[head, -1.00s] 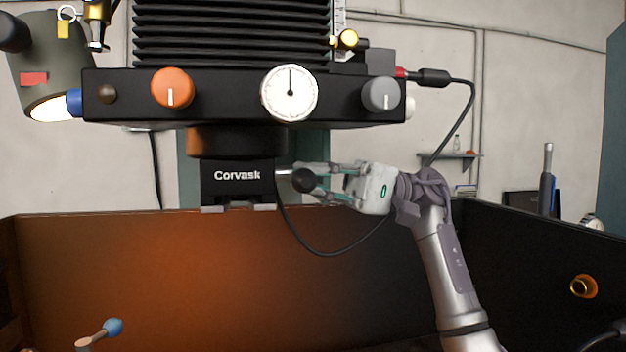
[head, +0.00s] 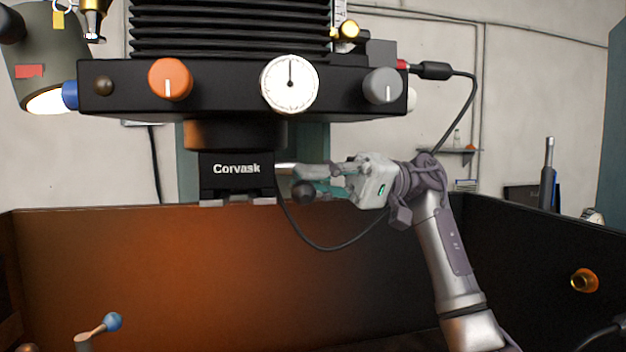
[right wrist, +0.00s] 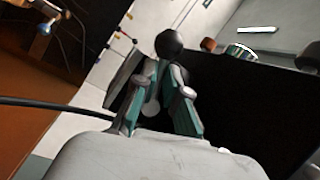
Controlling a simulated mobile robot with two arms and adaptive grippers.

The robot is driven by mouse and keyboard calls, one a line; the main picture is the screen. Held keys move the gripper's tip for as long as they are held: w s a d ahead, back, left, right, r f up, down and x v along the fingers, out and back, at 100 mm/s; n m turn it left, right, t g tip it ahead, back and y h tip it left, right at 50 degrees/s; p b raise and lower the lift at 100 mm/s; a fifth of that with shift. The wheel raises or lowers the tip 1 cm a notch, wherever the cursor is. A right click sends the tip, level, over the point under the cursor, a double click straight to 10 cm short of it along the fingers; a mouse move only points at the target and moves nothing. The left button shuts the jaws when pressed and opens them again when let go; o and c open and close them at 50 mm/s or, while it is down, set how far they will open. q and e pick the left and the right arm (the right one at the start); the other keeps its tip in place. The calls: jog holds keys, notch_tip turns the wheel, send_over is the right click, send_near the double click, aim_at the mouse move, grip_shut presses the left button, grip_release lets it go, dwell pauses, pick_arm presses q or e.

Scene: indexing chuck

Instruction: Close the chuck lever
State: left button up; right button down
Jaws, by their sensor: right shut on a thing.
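The black chuck (head: 215,185) marked "Corvask" hangs under the machine head. Its lever, a short metal rod ending in a black ball (head: 303,192), sticks out on the right side of the chuck. My right gripper (head: 312,178) comes in from the right and is shut on the lever close to the ball. In the right wrist view the black ball (right wrist: 169,44) shows beyond the fingertips (right wrist: 160,78), and the fingers partly hide the rod. My left gripper is not in view.
The machine head above carries an orange knob (head: 169,79), a dial (head: 289,84) and a grey knob (head: 383,86). A black cable (head: 322,248) loops below my right gripper. A blue-ended handle (head: 112,322) stands at lower left. Dark enclosure walls surround the space below.

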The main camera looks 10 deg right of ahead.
jog(key=shift+f, duration=0.15)
jog(key=c, duration=1.2)
grip_release()
jog(key=shift+v, duration=6.05)
